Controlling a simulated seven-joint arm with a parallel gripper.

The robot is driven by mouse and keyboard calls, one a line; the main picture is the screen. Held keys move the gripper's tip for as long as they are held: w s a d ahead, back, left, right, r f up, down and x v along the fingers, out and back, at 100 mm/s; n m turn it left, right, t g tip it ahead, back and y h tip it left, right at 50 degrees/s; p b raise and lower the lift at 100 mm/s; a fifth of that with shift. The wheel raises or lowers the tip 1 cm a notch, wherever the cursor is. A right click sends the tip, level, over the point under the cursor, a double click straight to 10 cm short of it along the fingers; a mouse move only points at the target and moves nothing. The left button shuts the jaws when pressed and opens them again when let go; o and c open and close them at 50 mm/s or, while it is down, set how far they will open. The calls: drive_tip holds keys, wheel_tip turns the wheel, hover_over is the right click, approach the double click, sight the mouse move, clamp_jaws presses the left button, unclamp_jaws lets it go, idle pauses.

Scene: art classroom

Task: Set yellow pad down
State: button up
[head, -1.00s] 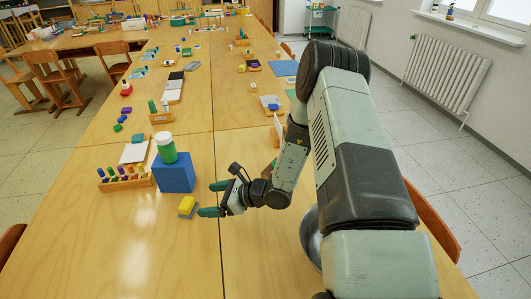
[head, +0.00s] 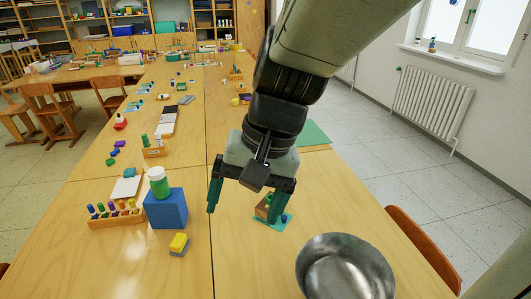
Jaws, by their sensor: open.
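The yellow pad (head: 180,240) lies on top of a grey-blue block (head: 179,252), in front of the blue box on the left table. My gripper (head: 244,212) points downward to the right of the pad and clearly apart from it. Its two teal fingers are spread wide, with nothing held between them.
A blue box (head: 167,211) carries a green jar with a white lid (head: 158,183). A rack of coloured pegs (head: 116,215) stands left of it. A metal bowl (head: 344,268) stands front right. A teal sheet with small items (head: 272,219) lies by the right finger.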

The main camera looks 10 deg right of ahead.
drive_tip(key=s+d+r+n+t+h, duration=0.2)
drive_tip(key=s+d+r+t, duration=0.3)
drive_tip(key=r, duration=0.4)
drive_tip(key=shift+s+d+n+h, duration=0.3)
drive_tip(key=shift+s+d+h, duration=0.25)
drive_tip(key=shift+s+h, duration=0.2)
